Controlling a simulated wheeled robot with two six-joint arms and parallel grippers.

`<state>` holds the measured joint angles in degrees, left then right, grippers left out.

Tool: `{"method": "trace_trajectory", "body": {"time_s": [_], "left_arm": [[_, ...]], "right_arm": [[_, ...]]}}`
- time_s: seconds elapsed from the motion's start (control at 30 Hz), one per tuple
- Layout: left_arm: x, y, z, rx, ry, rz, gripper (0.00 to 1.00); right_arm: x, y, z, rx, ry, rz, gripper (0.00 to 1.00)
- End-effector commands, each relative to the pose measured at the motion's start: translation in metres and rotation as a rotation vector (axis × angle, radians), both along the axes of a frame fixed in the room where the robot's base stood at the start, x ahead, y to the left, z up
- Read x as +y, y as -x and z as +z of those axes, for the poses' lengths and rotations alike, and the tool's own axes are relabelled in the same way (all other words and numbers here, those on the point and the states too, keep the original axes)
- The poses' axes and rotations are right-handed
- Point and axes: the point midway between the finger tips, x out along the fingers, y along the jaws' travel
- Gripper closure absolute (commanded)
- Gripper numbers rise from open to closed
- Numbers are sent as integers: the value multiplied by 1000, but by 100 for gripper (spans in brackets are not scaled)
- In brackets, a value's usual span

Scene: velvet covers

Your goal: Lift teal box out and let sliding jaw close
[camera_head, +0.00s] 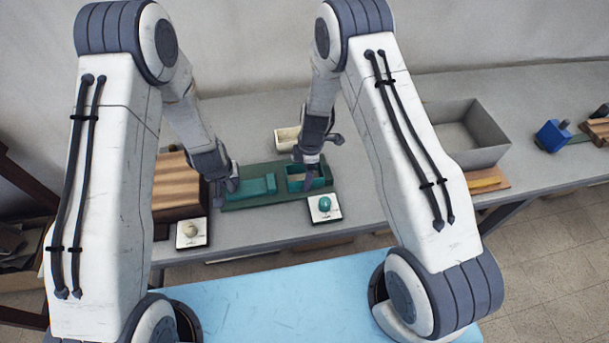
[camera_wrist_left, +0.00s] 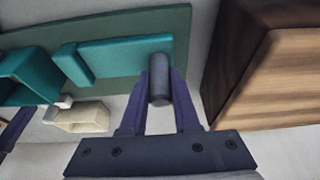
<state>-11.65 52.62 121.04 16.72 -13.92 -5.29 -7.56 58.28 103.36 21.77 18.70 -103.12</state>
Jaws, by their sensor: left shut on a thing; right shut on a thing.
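A teal sliding jaw (camera_head: 257,187) lies on a dark green base (camera_head: 235,204). In the left wrist view, the jaw (camera_wrist_left: 125,58) carries a grey upright peg (camera_wrist_left: 160,80), and my left gripper (camera_wrist_left: 160,92) is shut on that peg. In the head view, my left gripper (camera_head: 230,187) is at the jaw's left end. An open teal box (camera_head: 322,182) sits at the base's right end; it also shows in the left wrist view (camera_wrist_left: 22,78), close to the jaw's end plate. My right gripper (camera_head: 307,184) is shut on the box's wall; its fingertips are partly hidden.
A striped wooden block (camera_head: 180,180) stands close left of my left gripper. A cream box (camera_head: 286,139) is behind the base. White cards with a teal piece (camera_head: 324,204) and a cream piece (camera_head: 189,230) lie in front. A grey tray (camera_head: 480,155) and a blue block (camera_head: 552,136) are right.

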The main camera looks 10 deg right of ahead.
Motion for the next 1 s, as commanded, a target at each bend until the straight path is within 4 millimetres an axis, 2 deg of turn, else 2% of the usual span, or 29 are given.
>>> {"method": "trace_trajectory", "body": {"time_s": [0.17,0.3,0.5,0.7,1.0], "left_arm": [[1,1,0,2,-1,1,100],[1,1,0,2,-1,1,100],[1,1,0,2,-1,1,100],[1,1,0,3,-1,1,100],[1,1,0,3,-1,1,100]], "right_arm": [[0,-2,24,-5,-1,0,74],[0,-2,54,-6,-1,-1,74],[0,-1,88,-4,-1,0,74],[0,-1,112,-3,-1,0,74],[0,-1,137,-2,-1,1,74]]}}
